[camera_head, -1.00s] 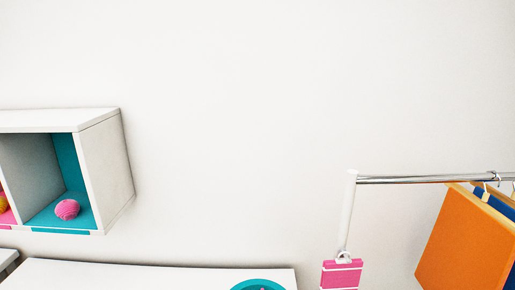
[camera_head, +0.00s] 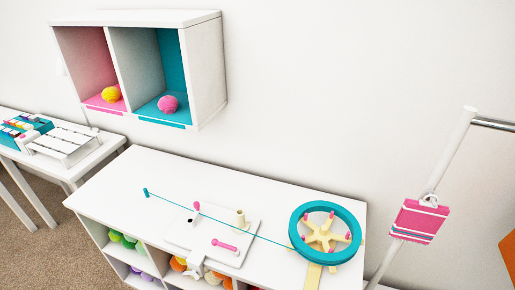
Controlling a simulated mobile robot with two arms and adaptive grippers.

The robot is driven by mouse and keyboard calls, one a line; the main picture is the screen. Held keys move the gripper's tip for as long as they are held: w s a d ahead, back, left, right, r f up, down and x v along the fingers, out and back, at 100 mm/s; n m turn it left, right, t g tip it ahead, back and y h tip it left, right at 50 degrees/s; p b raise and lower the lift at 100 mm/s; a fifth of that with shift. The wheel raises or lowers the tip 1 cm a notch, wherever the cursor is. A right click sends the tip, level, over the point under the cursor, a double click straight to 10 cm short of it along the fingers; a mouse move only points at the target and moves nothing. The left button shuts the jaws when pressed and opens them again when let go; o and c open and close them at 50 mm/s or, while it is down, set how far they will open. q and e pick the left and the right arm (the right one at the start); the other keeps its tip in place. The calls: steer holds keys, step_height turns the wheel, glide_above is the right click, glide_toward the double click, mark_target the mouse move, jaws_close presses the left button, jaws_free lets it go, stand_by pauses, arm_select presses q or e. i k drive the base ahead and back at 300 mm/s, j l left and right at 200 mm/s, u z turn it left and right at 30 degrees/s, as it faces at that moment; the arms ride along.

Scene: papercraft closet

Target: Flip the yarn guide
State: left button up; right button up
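A white board (camera_head: 185,236) lies on the white cabinet top, with a pink-topped peg (camera_head: 197,206), a cream post (camera_head: 241,219) and a pink-handled lever (camera_head: 224,245) on it. I cannot tell which of these parts is the yarn guide. A teal yarn (camera_head: 215,222) runs from a small teal peg (camera_head: 146,192) across the board toward a teal wheel (camera_head: 325,234). The wheel has a cream star-shaped hub with pink pegs. Neither of my grippers shows.
The white cabinet (camera_head: 140,175) holds colored yarn balls in its lower cubbies. A wall shelf (camera_head: 212,75) above holds a yellow ball (camera_head: 111,94) and a pink ball (camera_head: 168,104). A pink tag (camera_head: 418,221) hangs by a rack post (camera_head: 447,155) at right. A side table (camera_head: 85,160) stands left.

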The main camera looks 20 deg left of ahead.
mark_target(215, 241)
steer(key=j+u, duration=0.1)
steer(key=u, duration=0.85)
steer(key=k+u, duration=0.15)
